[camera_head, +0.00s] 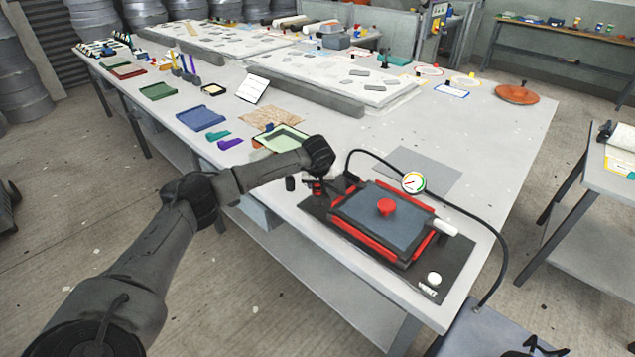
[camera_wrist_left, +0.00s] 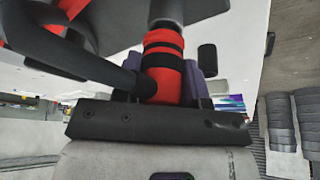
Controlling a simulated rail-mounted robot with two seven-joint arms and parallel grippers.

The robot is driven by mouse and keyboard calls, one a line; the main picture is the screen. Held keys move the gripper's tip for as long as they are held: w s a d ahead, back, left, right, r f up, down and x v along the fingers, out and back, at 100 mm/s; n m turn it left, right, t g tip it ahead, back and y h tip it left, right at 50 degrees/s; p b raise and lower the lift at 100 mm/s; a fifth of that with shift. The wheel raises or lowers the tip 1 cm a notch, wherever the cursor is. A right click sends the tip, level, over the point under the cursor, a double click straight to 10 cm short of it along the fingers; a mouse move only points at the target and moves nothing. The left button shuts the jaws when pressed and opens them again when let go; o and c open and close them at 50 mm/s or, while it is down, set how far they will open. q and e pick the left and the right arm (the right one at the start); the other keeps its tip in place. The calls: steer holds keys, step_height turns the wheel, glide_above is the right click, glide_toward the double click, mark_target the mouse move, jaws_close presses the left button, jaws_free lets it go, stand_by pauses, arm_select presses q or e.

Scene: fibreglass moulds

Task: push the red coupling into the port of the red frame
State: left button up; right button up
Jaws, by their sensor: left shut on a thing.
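The red coupling (camera_wrist_left: 162,65), with black bands, shows in the left wrist view between the fingers of my left gripper (camera_head: 318,187), which is shut on it. A black hose joins its lower side. A dark grey cylinder (camera_wrist_left: 166,12) lines up with the coupling's far end; I cannot tell whether it is the port or how far the two are engaged. The red frame (camera_head: 365,243) lies around a dark panel on the black base plate, just right of the gripper in the head view. The gripper and wrist hide most of the coupling there. My right gripper is not in view.
A red knob (camera_head: 386,207) stands on the panel. A round gauge (camera_head: 413,183) and a looping black hose (camera_head: 478,220) lie behind and right of the frame. A white knob (camera_head: 433,278) sits at the base plate's front corner.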

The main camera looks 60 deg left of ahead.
arm_select(q)
steer(key=shift+p, duration=0.4)
steer(key=shift+f, duration=0.55)
stand_by(0.5)
steer(key=o, duration=0.9)
steer(key=shift+o, duration=0.6)
steer(key=p+v, duration=0.2)
steer(key=v, duration=1.1)
steer(key=shift+r+p, duration=0.3)
steer(key=shift+r, duration=0.1)
